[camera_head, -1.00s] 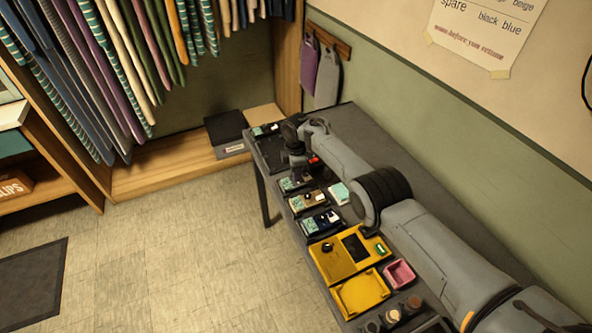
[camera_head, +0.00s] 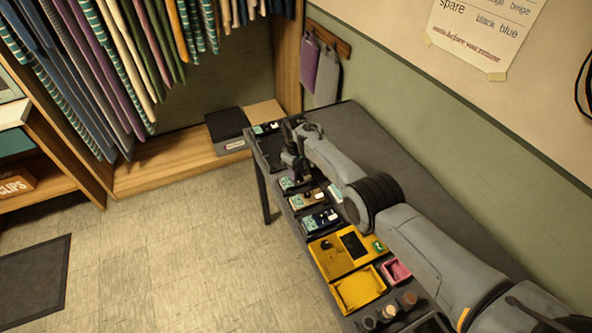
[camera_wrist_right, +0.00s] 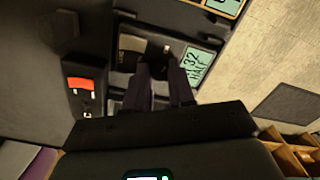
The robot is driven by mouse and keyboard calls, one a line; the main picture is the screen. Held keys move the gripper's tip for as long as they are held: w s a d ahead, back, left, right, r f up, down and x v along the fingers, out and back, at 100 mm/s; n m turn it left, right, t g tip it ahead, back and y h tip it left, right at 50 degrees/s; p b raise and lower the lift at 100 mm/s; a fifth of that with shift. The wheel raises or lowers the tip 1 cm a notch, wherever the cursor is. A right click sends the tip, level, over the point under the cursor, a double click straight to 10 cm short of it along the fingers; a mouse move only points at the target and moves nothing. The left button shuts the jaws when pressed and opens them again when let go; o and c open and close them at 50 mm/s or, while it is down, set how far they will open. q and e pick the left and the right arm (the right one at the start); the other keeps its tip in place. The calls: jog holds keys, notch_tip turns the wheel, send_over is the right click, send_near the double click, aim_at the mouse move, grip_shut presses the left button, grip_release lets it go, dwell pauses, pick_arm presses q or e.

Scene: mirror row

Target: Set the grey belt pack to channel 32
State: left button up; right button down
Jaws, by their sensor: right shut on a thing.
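The grey belt pack (camera_wrist_right: 126,62) lies in its place on the table, right under my right gripper in the right wrist view. Its pale green screen (camera_wrist_right: 197,66) reads 32, with a second line that looks like HALF. In the head view its teal screen (camera_head: 287,184) shows beside the gripper, too small to read. My right gripper (camera_wrist_right: 164,62) is shut on the pack's dark knob (camera_wrist_right: 154,50), which is partly hidden between the fingers. In the head view the right gripper (camera_head: 294,174) points down at the pack. My left gripper is not in view.
A tan pack (camera_head: 306,200) and a blue pack (camera_head: 320,219) lie close by in the row. A yellow unit (camera_head: 331,258), yellow tray (camera_head: 359,290) and pink tray (camera_head: 396,270) follow. A black box with a red switch (camera_wrist_right: 82,85) sits beside the grey pack.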

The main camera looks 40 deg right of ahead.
jog(key=shift+m, duration=1.1)
jog(key=c, duration=0.9)
grip_release()
jog(key=shift+c, duration=0.2)
